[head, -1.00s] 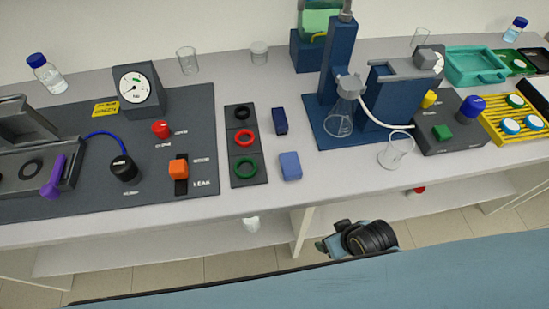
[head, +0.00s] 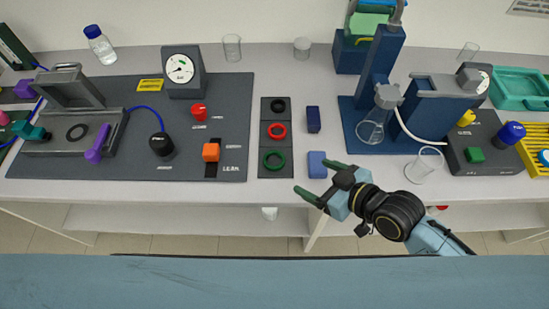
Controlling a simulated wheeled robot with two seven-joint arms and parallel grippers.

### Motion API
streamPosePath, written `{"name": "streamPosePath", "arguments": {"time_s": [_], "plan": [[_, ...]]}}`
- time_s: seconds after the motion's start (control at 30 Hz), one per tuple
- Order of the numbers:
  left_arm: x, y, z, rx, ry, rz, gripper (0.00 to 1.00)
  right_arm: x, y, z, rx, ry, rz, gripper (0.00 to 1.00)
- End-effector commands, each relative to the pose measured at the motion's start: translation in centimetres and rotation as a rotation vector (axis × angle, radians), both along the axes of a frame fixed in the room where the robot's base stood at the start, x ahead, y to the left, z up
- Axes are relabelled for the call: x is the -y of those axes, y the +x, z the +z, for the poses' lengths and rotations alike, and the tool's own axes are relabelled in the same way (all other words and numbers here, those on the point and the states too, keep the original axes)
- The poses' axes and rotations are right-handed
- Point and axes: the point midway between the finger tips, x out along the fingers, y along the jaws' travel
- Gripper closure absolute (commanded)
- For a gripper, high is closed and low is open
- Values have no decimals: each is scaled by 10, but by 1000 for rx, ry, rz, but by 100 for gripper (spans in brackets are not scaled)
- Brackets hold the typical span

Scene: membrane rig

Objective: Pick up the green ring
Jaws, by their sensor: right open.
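The green ring (head: 263,160) lies flat in the nearest section of a dark three-section holder (head: 289,146) on the bench. A red ring (head: 277,122) lies in the middle section and a black ring (head: 278,98) in the far one. My right gripper (head: 320,180) is open and empty, with its green-tipped fingers pointing left. It is to the right of the green ring and apart from it, near the bench's front edge. My left gripper is not in view.
A light blue block (head: 317,165) stands close to my right gripper's far finger, with a dark blue block (head: 313,119) behind it. An orange-knobbed dark panel (head: 60,168) is left of the holder. A glass beaker (head: 425,166) stands to the right.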

Motion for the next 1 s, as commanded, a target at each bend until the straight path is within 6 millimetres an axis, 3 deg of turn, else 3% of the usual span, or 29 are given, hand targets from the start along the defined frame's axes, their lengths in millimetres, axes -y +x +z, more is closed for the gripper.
{"name": "streamPosePath", "arguments": {"time_s": [0.4,1.0], "plan": [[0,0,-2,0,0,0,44,-43,44,-32,6,8,0,21],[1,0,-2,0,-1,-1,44,-82,77,-61,5,7,0,21]]}}
